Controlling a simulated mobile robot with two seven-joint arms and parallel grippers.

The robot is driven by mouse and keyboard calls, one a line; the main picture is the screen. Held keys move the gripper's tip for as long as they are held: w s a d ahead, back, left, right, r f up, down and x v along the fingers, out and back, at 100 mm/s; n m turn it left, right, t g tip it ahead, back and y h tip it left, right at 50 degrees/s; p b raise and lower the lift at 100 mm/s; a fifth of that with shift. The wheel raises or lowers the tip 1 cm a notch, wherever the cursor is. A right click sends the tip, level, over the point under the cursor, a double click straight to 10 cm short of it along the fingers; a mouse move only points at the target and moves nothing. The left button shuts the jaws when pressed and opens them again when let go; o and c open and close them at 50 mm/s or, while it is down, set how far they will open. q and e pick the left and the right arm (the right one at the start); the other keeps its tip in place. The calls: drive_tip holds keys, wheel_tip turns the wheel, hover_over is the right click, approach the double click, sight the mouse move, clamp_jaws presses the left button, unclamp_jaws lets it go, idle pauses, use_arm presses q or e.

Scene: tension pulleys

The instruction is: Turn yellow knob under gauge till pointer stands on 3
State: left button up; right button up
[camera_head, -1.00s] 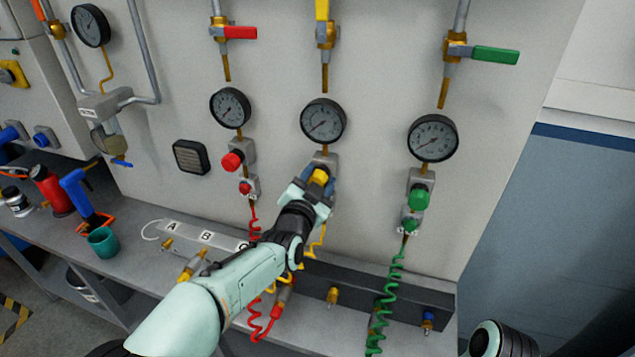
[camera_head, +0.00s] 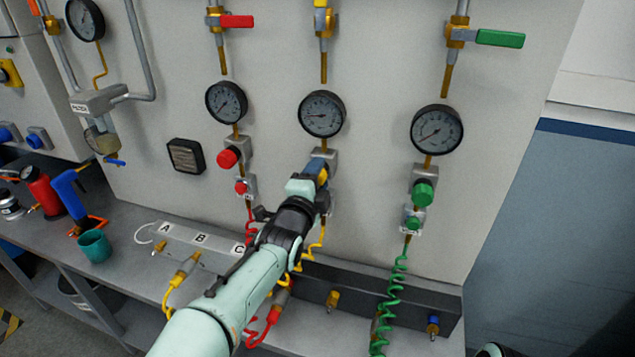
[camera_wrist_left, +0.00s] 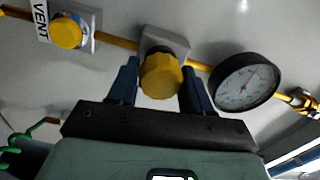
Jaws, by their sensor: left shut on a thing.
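The middle gauge (camera_head: 321,113) is round and dark-rimmed; its pointer lies toward the left of the dial, close to level. The same gauge (camera_wrist_left: 246,82) shows at the right in the left wrist view, its numbers too small to read surely. The yellow knob (camera_wrist_left: 161,76) sits below the gauge on a grey block, between the two blue fingers of my left gripper (camera_wrist_left: 160,84). In the head view my left gripper (camera_head: 319,174) is shut on the knob and hides most of it. My right gripper is out of view.
A red knob (camera_head: 228,158) and a green knob (camera_head: 424,192) flank the yellow one under their own gauges. A second yellow knob marked VENT (camera_wrist_left: 67,32) is nearby. Coiled hoses, including a green one (camera_head: 388,295), hang down to the bench.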

use_arm(q)
drive_tip(key=shift+m+b, duration=0.55)
drive_tip(key=shift+m, duration=0.45)
drive_tip(key=o, duration=1)
drive_tip(key=shift+c, duration=0.2)
drive_tip(key=shift+s+a, duration=0.1)
drive_tip(key=shift+s, duration=0.15)
drive_tip(key=p+v, duration=0.2)
drive_tip(key=v, duration=1)
drive_tip(key=shift+s, duration=0.4)
